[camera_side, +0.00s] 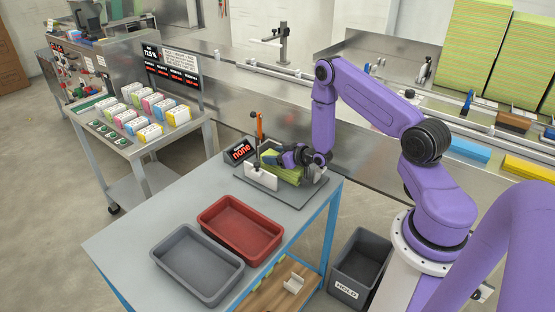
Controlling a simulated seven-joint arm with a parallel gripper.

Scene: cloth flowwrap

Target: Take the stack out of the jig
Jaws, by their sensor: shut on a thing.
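The jig (262,178) stands on a dark plate at the back right of the grey work table, with a white front wall and an upright post with an orange handle. The stack (285,173), yellow-green cloths, sits at the jig, behind its white wall. My gripper (287,160) reaches in from the right, low at the jig, and is shut on the stack. Its fingertips are small and partly hidden here. I cannot tell whether the stack is clear of the plate.
A red tray (240,255) and a grey tray (160,258) sit at the table's front. A small display (240,150) reading "none" stands left of the jig. A dark bin (345,292) marked HOLD is on the floor at right. The table's left part is clear.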

